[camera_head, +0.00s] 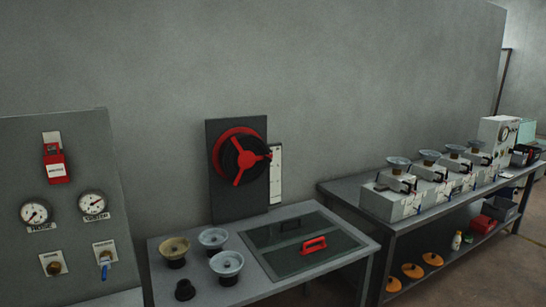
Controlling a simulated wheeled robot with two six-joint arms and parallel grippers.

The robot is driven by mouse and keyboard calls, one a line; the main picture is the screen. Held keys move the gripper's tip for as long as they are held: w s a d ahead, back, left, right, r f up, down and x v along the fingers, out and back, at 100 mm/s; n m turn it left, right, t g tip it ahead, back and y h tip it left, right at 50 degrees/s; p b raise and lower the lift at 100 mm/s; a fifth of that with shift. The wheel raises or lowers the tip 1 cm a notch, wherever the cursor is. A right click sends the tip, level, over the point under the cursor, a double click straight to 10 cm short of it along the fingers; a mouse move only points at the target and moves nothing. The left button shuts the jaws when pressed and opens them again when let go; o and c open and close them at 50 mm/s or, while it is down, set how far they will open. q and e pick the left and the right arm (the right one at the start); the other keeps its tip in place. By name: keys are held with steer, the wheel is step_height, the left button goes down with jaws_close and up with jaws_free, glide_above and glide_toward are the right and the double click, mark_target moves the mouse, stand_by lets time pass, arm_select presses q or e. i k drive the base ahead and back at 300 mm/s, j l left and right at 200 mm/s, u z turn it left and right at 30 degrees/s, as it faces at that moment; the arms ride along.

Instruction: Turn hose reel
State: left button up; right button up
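The hose reel (240,156) is red and black, with a red three-spoked hub. It is mounted on a dark upright panel (223,203) behind a grey table. A small knob or handle seems to stick out at its right side, too small to tell clearly. Neither of my grippers shows in the head view.
The grey table (160,266) in front holds several round cups and a dark lid with a red handle (313,245). A gauge panel (60,215) with a red tag stands at left. A long bench (347,190) with several grey machines stands at right.

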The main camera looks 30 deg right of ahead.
mark_target(240, 155)
steer(key=i+l+u, duration=0.15)
steer(key=l, duration=1.4)
steer(key=i+l+u, duration=0.2)
steer(key=l, duration=1.45)
steer(key=i+l+u, duration=0.15)
steer(key=l, duration=1.45)
